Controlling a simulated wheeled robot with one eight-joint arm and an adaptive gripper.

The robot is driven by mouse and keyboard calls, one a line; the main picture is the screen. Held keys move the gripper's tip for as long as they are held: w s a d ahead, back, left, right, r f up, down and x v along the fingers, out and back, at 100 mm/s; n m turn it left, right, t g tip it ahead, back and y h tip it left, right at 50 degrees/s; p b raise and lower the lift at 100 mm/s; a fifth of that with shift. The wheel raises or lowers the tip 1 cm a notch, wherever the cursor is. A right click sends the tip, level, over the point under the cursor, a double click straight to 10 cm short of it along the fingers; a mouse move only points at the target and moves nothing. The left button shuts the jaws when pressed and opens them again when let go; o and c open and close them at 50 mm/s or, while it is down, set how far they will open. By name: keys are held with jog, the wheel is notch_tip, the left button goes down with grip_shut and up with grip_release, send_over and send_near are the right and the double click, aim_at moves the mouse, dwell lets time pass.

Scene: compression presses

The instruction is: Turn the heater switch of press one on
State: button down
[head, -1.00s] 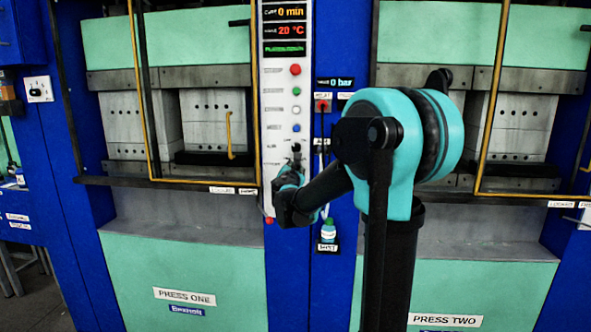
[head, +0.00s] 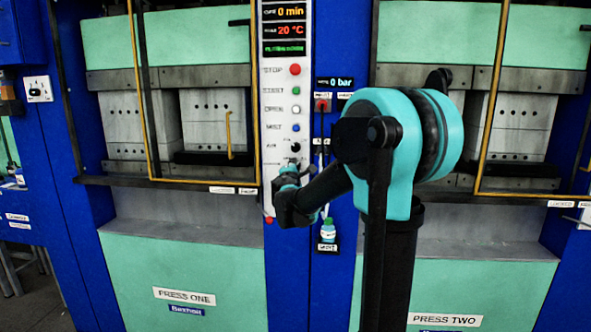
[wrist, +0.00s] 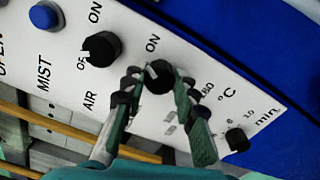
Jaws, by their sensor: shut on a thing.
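Press one (head: 185,296) stands at the left in the head view, with its white control panel (head: 270,190) on its right side. In the wrist view, a black rotary knob (wrist: 158,80) with "ON" printed above it sits between the two fingers of my gripper (wrist: 160,86). The fingers are shut on this knob, one on each side. Its white mark points to the upper left; its name and any off label are hidden by the fingers. In the head view my gripper (head: 291,178) is at the panel's lower part and hides what it holds.
The AIR knob (wrist: 100,49) is close to the upper left, its mark towards the off label. A blue MIST button (wrist: 45,16) lies beyond it, and a small black dial (wrist: 237,139) at the lower right. The display (head: 285,30) reads 0 min and 20 °C.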

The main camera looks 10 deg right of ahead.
jog(key=shift+m, duration=0.3)
jog(key=c, duration=1.2)
grip_release()
jog(key=v, duration=1.2)
jog(key=shift+s, duration=0.1)
